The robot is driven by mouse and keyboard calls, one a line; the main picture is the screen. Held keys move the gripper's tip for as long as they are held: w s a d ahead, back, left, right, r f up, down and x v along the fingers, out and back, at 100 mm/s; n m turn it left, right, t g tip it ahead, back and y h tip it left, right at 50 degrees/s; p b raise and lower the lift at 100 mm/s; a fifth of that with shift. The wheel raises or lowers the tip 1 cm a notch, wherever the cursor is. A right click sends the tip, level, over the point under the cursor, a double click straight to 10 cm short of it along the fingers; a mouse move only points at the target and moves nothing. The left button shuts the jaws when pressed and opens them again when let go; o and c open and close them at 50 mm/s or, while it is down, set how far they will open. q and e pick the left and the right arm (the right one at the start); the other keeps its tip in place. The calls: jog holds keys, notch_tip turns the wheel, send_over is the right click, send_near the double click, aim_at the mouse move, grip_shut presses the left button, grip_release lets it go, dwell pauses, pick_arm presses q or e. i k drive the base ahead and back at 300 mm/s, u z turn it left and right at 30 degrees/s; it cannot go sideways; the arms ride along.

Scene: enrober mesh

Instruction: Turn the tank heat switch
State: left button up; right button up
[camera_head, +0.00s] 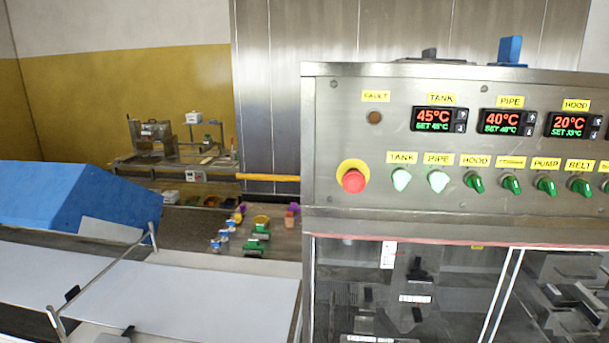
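The tank heat switch (401,179) is on the steel control panel (345,115), under a yellow TANK label. It is pale bright green, as if lit, and its knob angle is hard to make out. The pipe switch (438,182) beside it looks equally bright. The tank display (438,119) reads 45°C in red, with a green set line below that seems to read 45°C. Neither of my grippers shows in this view.
A red emergency button (353,180) on a yellow base sits left of the tank switch. Darker green switches, such as the hood switch (474,182), continue to the right. Clear panels are below. A blue block (75,195) and white sheets (180,295) lie at left.

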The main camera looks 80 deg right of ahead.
aim_at(401, 178)
jog(key=i, duration=0.85)
jog(key=z, duration=2.5)
